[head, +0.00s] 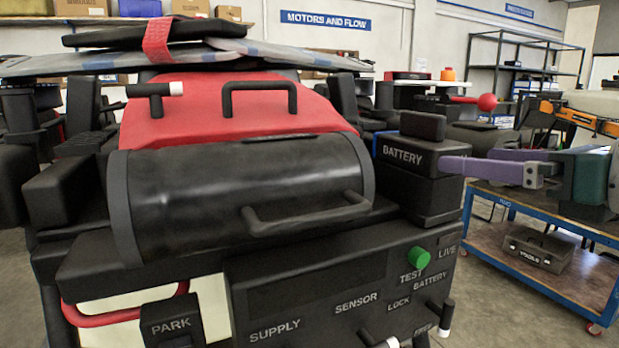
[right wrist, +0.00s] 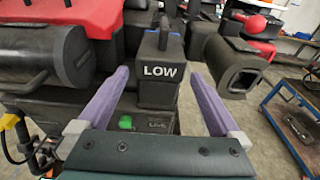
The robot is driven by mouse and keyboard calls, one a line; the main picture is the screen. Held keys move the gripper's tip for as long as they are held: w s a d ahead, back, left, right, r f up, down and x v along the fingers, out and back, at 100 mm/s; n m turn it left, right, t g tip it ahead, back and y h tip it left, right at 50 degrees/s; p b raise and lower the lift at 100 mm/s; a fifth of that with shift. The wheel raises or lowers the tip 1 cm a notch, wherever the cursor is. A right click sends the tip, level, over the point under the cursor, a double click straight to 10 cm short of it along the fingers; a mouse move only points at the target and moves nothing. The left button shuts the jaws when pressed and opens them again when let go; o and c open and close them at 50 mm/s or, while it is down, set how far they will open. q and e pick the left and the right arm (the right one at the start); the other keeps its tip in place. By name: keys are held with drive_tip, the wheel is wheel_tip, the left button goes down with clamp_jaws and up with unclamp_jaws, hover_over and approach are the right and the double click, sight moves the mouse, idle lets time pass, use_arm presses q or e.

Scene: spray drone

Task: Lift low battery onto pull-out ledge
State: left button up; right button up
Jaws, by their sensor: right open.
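The low battery is a black block marked BATTERY (head: 405,157) in the head view, standing on a black base beside the drone's dark tank. In the right wrist view, its face reads LOW (right wrist: 160,88). My right gripper (head: 468,160) comes in from the right, with purple fingers apart. One fingertip overlaps the block's right edge in the head view. In the right wrist view, the open fingers (right wrist: 160,72) lie on either side of the block with gaps. I cannot make out the pull-out ledge. My left gripper is not in view.
The dark tank (head: 240,195) with a bar handle stands left of the battery. A front panel (head: 330,300) with a green button (head: 419,257) lies below. A blue-framed cart (head: 540,270) with a toolbox (head: 538,248) stands at right. A hollow black box (right wrist: 240,75) is right of the fingers.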

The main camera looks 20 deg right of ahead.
sight(455, 153)
drive_tip(key=w+p, duration=0.2)
drive_tip(key=w, duration=0.2)
drive_tip(key=shift+w+a, duration=0.15)
drive_tip(key=shift+w, duration=0.25)
drive_tip(key=shift+w+f, duration=0.25)
drive_tip(key=shift+w, duration=0.25)
drive_tip(key=w+p, duration=0.1)
drive_tip(key=w, duration=0.3)
drive_tip(key=shift+w+a+p, duration=0.15)
drive_tip(key=shift+w+p, duration=0.1)
drive_tip(key=shift+p, duration=0.1)
drive_tip(key=shift+w+f, duration=0.15)
drive_tip(key=shift+w, duration=0.25)
drive_tip(key=shift+c, duration=0.4)
clamp_jaws()
drive_tip(key=shift+r, duration=0.25)
